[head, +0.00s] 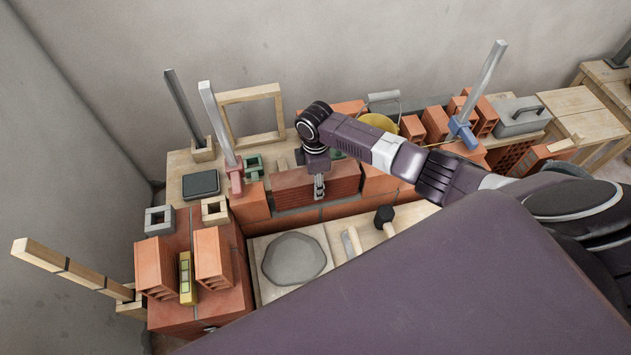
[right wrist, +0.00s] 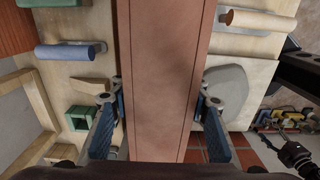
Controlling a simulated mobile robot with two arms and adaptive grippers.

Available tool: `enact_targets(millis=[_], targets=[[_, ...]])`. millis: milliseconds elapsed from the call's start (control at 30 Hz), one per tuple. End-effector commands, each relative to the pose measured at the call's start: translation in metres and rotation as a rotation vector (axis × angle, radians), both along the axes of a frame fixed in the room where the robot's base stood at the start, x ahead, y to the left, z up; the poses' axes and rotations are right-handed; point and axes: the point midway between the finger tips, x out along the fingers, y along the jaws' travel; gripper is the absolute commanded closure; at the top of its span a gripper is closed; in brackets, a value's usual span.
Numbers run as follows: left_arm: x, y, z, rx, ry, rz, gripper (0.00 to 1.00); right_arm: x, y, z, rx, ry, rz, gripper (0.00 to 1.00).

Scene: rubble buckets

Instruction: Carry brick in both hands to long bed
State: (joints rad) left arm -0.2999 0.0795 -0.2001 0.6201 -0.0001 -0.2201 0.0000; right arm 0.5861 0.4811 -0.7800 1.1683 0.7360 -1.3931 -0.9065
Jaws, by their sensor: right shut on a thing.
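A long red brick (head: 290,189) is held level by my right gripper (head: 319,186), which comes down on it from above. In the right wrist view the brick (right wrist: 160,80) runs top to bottom between the two blue fingers of the gripper (right wrist: 160,100). The brick is over the long brick course (head: 335,208) that runs along the bench front, between a brick at its left end and bricks at its right. I cannot tell whether it touches the course below. My left gripper does not show in the head view.
A grey slab (head: 296,259), a trowel (head: 352,243) and a black mallet (head: 384,216) lie in front of the course. A green block (head: 252,167) and a wooden frame (head: 250,110) stand behind. Stacked bricks (head: 212,257) stand left; a yellow bucket (head: 379,122) is behind the arm.

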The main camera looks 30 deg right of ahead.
Motion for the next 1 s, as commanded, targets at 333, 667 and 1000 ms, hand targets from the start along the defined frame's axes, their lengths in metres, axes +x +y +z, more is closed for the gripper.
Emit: enact_targets(millis=[333,667,1000], targets=[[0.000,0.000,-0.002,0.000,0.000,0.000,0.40,0.002,0.001,-0.002,0.002,-0.006,0.000,1.00],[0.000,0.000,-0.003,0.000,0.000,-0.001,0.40,0.002,0.001,-0.004,0.002,-0.005,0.000,1.00],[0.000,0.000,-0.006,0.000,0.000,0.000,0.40,0.002,0.001,-0.010,0.002,-0.006,0.000,1.00]])
